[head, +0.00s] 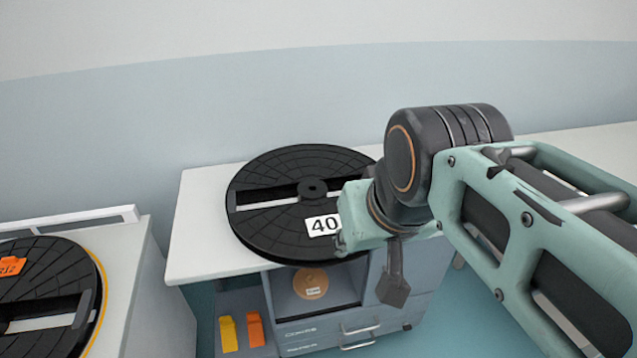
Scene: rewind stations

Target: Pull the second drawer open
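A grey-blue cabinet under the white worktop has a stack of drawer fronts below an open compartment. The upper drawer front (301,330) carries a small label and a metal handle (361,328). The drawer front below it (300,349), the second one visible, has its own label and a metal handle (357,346). Both drawers look shut. My gripper (393,290) hangs at the end of my arm, its dark end above and to the right of the handles in the picture. I cannot tell how its fingers stand, and no held thing shows.
A large black reel (275,167) with a "40" tag lies on the worktop (200,225). The compartment holds a round tan disc (310,284). Yellow (229,334) and orange (255,330) items stand in a side bay. Another black reel (60,265) lies on a left station.

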